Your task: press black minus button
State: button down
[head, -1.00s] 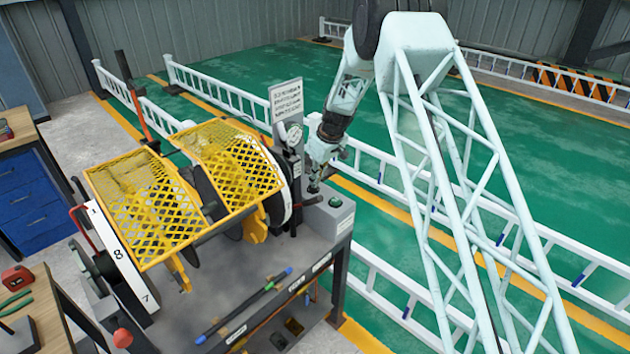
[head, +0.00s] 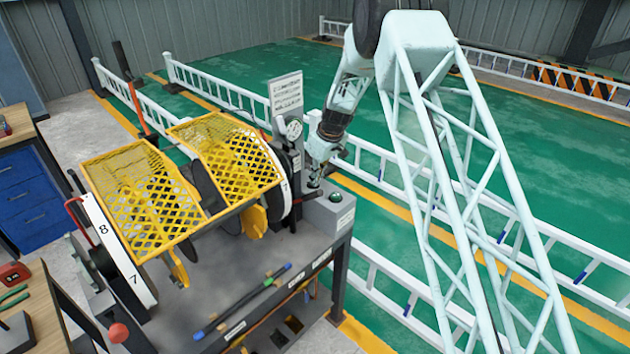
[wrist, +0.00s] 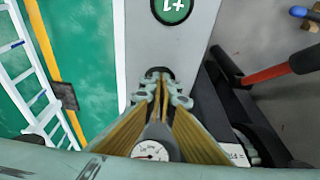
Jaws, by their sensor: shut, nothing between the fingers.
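My gripper (head: 314,184) is shut and empty, pointing down at the grey control box (head: 330,215) on the right end of the machine. In the wrist view the closed fingertips (wrist: 159,78) are over a dark round button (wrist: 160,71), whose rim shows around them. Its mark is hidden, and I cannot tell how far it is pressed. A green button (head: 335,197) is beside it on the same box; in the wrist view the green button (wrist: 172,10) reads "+1".
The machine has yellow mesh guards (head: 140,190), a numbered wheel (head: 118,255) and a dial gauge (head: 294,130) close to my gripper. A sign plate (head: 286,95) stands behind. White railings (head: 430,190) run behind.

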jog(key=shift+r, duration=0.4)
jog(key=v, duration=1.3)
jog(key=shift+w+a, duration=0.3)
jog(key=shift+a, duration=0.05)
jog(key=shift+r, duration=0.2)
dwell(0.9)
